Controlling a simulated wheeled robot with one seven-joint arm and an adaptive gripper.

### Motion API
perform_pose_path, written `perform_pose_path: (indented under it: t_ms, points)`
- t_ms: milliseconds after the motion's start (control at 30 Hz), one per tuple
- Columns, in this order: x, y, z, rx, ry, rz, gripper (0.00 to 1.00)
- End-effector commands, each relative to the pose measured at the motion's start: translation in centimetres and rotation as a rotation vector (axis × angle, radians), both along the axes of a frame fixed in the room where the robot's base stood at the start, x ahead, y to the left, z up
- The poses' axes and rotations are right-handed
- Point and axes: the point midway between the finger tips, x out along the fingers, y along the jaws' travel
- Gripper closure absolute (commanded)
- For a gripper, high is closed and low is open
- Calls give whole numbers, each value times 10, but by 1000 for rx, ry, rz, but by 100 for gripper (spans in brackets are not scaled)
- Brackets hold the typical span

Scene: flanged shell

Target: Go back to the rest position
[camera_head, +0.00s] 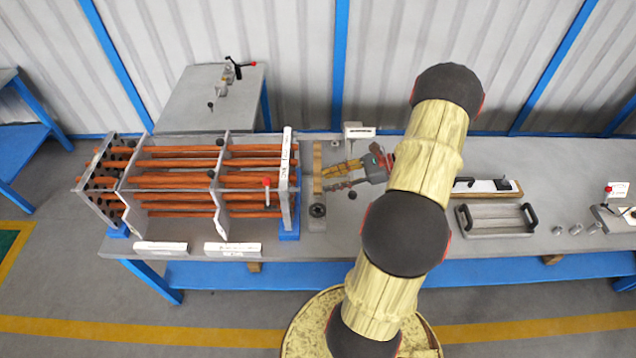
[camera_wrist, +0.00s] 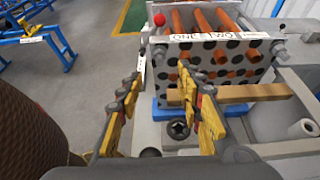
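My gripper (camera_head: 326,178) is over the workbench (camera_head: 330,238), just right of the tube bundle (camera_head: 180,180), and points left towards its end plate. In the wrist view the two yellow-padded fingers of my gripper (camera_wrist: 162,78) stand apart with nothing between them. The holed end plate (camera_wrist: 215,62) of the bundle is beyond the fingertips, with orange tubes behind it and a label reading "ONE TWO" along its top. My arm covers part of the bench in the head view.
A wooden bar (camera_head: 318,165) stands by the end plate, close to my fingers. A round dark-centred fitting (camera_wrist: 179,129) sits below them. A grey tray with black handles (camera_head: 495,219) lies to the right. A side table (camera_head: 205,105) stands behind.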

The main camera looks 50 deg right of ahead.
Motion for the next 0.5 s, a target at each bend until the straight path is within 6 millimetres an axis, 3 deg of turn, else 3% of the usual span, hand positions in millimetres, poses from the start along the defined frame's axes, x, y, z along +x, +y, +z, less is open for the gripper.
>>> perform_pose_path:
  t_ms: [500]
  points:
    - [-9,-8,5,0,0,1,64]
